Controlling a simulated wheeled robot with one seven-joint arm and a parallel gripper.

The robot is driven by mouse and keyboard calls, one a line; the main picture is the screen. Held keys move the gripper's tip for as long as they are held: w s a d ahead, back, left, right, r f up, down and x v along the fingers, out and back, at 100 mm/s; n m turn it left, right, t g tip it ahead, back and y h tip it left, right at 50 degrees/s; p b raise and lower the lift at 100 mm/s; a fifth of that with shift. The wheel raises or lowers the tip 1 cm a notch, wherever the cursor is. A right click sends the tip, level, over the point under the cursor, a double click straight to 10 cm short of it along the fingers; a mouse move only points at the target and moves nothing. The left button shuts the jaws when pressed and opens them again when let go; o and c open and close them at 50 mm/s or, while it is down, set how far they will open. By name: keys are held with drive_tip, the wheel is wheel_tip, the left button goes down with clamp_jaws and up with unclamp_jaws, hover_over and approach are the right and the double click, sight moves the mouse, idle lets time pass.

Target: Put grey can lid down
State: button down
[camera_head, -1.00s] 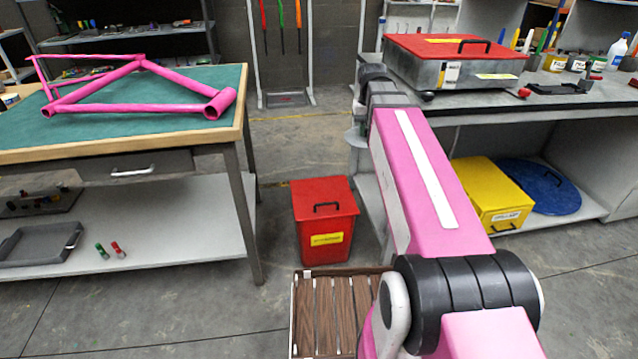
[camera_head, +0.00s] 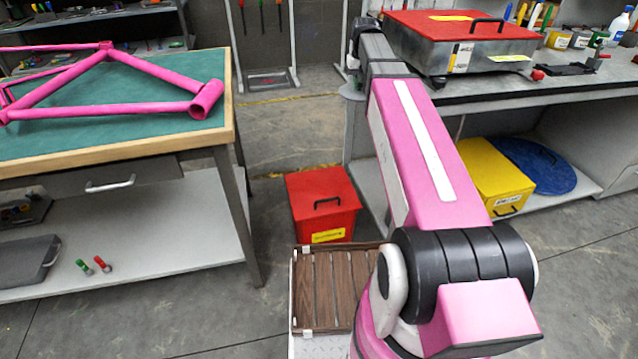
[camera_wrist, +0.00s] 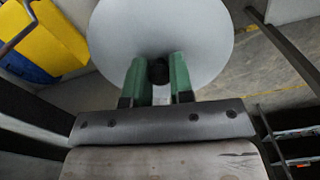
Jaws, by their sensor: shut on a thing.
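The grey can lid (camera_wrist: 200,30) is a round, pale disc with a black knob (camera_wrist: 158,72) in the middle, filling the top of the wrist view. My gripper (camera_wrist: 160,66) has green fingers, shut on the knob from both sides. The arm hides the gripper there. I cannot tell whether the lid touches anything. No open can shows below it.
The grey bench (camera_head: 505,88) on the right bears a metal box with a red lid (camera_head: 455,35). A yellow box (camera_head: 492,178) and blue disc (camera_head: 535,165) sit beneath. A red bin (camera_head: 322,205) stands on the floor between the benches. The green-topped table (camera_head: 130,115) holds a pink frame.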

drive_tip(key=w+a+f+n, duration=0.1)
drive_tip(key=f, duration=0.1)
drive_tip(key=w+a+f+n, duration=0.1)
drive_tip(key=f, duration=0.1)
drive_tip(key=w+a+f+n, duration=0.1)
drive_tip(key=shift+w+a+f+n, duration=0.2)
drive_tip(key=shift+a+f+n, duration=0.1)
drive_tip(key=shift+f, duration=0.1)
drive_tip(key=s+a+f+n, duration=0.4)
drive_tip(key=f+n, duration=0.1)
drive_tip(key=f, duration=0.4)
drive_tip(key=s+a+f+n, duration=0.4)
drive_tip(key=f+n, duration=0.2)
drive_tip(key=f, duration=0.3)
drive_tip(key=s+a+f+n, duration=0.4)
drive_tip(key=f+n, duration=0.1)
drive_tip(key=f, duration=0.4)
hover_over(319, 184)
wheel_tip(319, 184, down, 6)
drive_tip(key=shift+w+f, duration=0.1)
drive_tip(key=shift+f, duration=2.15)
drive_tip(key=shift+f, duration=0.1)
drive_tip(key=c, duration=1)
unclamp_jaws()
